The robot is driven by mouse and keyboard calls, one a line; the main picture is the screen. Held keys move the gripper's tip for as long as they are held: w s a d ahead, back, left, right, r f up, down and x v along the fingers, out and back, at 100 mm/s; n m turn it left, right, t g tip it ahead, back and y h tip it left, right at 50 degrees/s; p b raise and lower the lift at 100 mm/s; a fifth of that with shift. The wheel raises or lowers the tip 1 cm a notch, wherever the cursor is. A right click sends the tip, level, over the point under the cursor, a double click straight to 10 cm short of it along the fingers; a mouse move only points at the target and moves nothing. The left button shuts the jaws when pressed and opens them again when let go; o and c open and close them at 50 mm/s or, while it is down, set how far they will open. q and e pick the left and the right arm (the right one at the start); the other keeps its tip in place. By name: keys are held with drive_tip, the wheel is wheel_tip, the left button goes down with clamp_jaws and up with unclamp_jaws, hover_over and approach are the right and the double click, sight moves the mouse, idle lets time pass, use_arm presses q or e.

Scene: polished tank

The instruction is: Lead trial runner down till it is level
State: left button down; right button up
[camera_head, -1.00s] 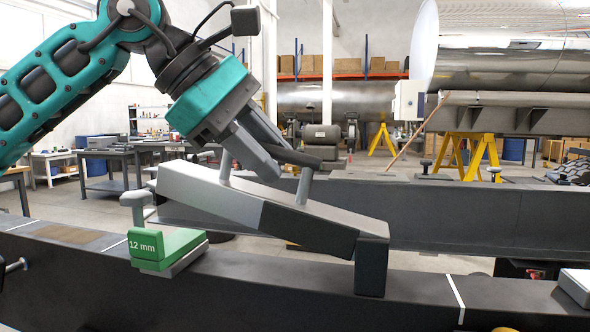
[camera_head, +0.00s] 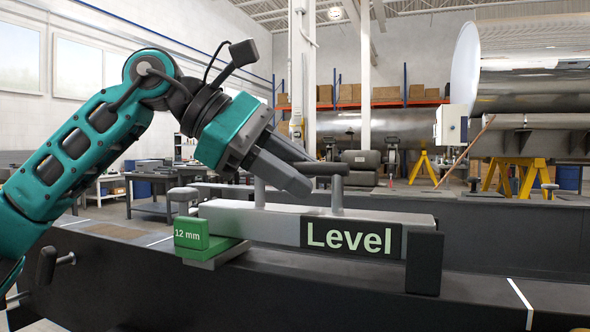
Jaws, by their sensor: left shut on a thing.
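The trial runner (camera_head: 270,226) is a pale grey bar with a dark panel (camera_head: 350,237) reading "Level" in pale green letters. It lies about horizontal along the dark beam. Its right end has a dark foot (camera_head: 425,264) standing on the beam. Its left end is at the green 12 mm block (camera_head: 192,234) and appears to rest on its low step; the contact is partly hidden. My left gripper (camera_head: 298,170) is shut on the dark handle bar (camera_head: 326,168) above the runner. My right gripper is not in view.
The dark beam (camera_head: 470,292) runs across the front, with a white line right of the foot. A second dark beam (camera_head: 500,235) lies behind it. A peg (camera_head: 60,262) sticks out at the left. Yellow stands (camera_head: 520,178) and a polished tank (camera_head: 535,60) are farther back.

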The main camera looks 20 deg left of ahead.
use_arm(q)
drive_tip(key=c, duration=1)
unclamp_jaws()
drive_tip(key=shift+a+f, duration=0.1)
drive_tip(key=shift+f, duration=0.3)
drive_tip(key=shift+o, duration=0.2)
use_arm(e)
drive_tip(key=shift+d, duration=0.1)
use_arm(q)
drive_tip(key=shift+s+a+r, duration=0.1)
drive_tip(key=shift+a+r, duration=0.05)
drive_tip(key=shift+r, duration=0.1)
drive_tip(key=p+v, duration=0.3)
drive_tip(key=v, duration=0.9)
drive_tip(key=shift+a+r, duration=0.15)
drive_tip(key=shift+a, duration=0.1)
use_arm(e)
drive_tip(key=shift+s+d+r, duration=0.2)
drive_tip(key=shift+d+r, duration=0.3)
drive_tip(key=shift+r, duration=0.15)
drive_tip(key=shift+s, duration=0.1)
